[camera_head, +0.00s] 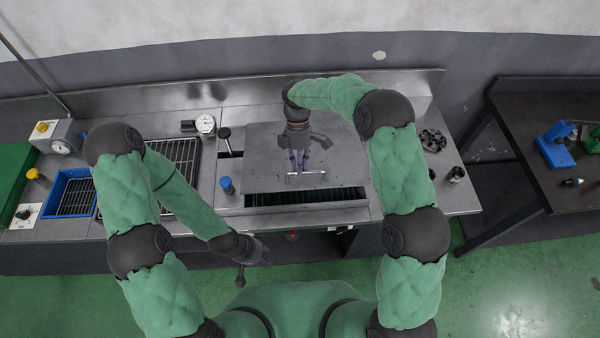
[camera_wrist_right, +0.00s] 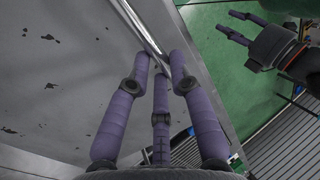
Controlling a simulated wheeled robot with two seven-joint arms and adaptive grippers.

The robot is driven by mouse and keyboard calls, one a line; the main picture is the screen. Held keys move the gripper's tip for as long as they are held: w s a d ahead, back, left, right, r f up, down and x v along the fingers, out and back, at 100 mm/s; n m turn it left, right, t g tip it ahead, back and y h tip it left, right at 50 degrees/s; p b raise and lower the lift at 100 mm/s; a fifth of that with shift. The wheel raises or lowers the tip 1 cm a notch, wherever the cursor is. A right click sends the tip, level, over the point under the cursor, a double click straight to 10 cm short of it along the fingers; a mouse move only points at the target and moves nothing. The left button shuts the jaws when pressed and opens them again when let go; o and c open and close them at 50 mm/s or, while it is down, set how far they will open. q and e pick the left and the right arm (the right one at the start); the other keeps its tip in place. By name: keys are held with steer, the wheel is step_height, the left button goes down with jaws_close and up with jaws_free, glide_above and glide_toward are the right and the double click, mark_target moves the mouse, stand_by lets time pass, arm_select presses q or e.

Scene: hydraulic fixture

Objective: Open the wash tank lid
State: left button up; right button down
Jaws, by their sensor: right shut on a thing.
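The wash tank lid (camera_head: 262,140) is a flat grey metal plate with dark specks on the bench, also seen in the right wrist view (camera_wrist_right: 60,75). Its front edge stands clear of the bench, with a dark ribbed opening (camera_head: 300,198) showing below it. A thin metal bar handle (camera_head: 292,174) is near the lid's front edge. My right gripper (camera_head: 305,170) comes from above and is shut on the handle; its purple fingers meet the bar (camera_wrist_right: 150,45) in the wrist view. My left gripper (camera_head: 243,278) is low in front of the bench, empty, with fingers apart (camera_wrist_right: 236,26).
A dark side table (camera_head: 540,95) stands farther right.

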steer(key=w+p+v, duration=0.1)
steer(key=p+v, duration=0.3)
steer(key=v, duration=0.8)
steer(key=shift+w+f, duration=0.2)
steer(key=shift+f, duration=0.15)
steer(key=c, duration=1.1)
jaws_free()
steer(key=shift+w+f, duration=0.35)
steer(key=v, duration=0.7)
steer(key=shift+s+r, duration=0.2)
steer(key=shift+r, duration=0.2)
